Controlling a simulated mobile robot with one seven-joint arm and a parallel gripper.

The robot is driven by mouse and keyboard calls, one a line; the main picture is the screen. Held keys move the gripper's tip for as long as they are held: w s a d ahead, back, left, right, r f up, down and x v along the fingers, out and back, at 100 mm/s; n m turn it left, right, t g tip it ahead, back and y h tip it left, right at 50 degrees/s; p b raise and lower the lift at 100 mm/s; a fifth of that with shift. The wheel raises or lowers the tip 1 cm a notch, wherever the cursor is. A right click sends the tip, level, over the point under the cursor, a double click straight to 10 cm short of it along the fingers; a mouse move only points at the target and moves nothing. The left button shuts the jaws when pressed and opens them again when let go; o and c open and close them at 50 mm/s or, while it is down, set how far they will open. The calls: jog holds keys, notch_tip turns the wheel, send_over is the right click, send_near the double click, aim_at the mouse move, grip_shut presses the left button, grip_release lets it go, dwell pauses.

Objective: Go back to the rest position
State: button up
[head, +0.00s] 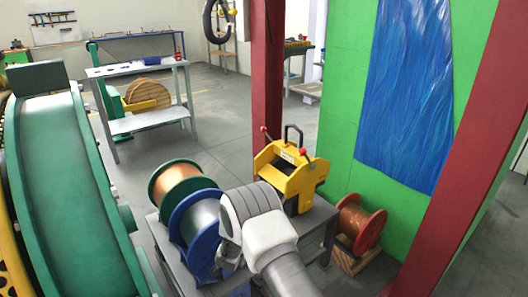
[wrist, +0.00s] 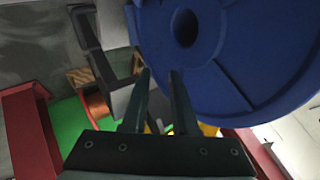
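My gripper (wrist: 160,74) shows in the wrist view with two dark fingers apart and nothing between them. In the head view my grey and white arm reaches into the lower middle, and the gripper's fingers are hidden there. A blue spool (wrist: 235,60) fills the upper right of the wrist view, close behind the fingertips; I cannot tell whether they touch it. In the head view the blue spool (head: 185,225) stands beside my arm, in front of a green-flanged copper spool (head: 176,180).
A yellow machine (head: 290,172) with red-knobbed levers stands on a grey table (head: 318,214) beyond my arm. A red-flanged copper spool (head: 362,222) sits on wood at right. A green chute (head: 62,180) is at left, red posts (head: 268,80) behind. The aisle floor (head: 205,135) is clear.

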notch_tip(320, 180, up, 19)
jog(key=d+n+y, duration=0.2)
jog(key=n, duration=0.1)
jog(key=s+d+r+n+g, duration=0.1)
jog(key=s+d+r, duration=0.15)
jog(key=r, duration=0.25)
jog(key=s+d+r+n+y, duration=0.1)
jog(key=s+r, duration=0.2)
jog(key=r, duration=0.2)
jog(key=s+d+r+n+g, duration=0.1)
jog(key=s+d+r, duration=0.1)
jog(key=r, duration=0.2)
jog(key=s+d+r+n, duration=0.1)
jog(key=s+d+r, duration=0.3)
jog(key=s, duration=0.3)
jog(key=s+d+r+n, duration=0.1)
jog(key=s+d+r, duration=0.25)
jog(key=s, duration=0.25)
jog(key=s+d+n+g+h, duration=0.1)
jog(key=s+d, duration=0.2)
jog(key=s, duration=0.3)
jog(key=s+d+r+h, duration=0.1)
jog(key=s+d, duration=0.1)
jog(key=s, duration=0.4)
jog(key=s+d+n+g+h, duration=0.1)
jog(key=s+d, duration=0.2)
jog(key=s, duration=0.4)
notch_tip(320, 180, up, 20)
jog(key=p, duration=1.9)
jog(key=shift+f, duration=0.15)
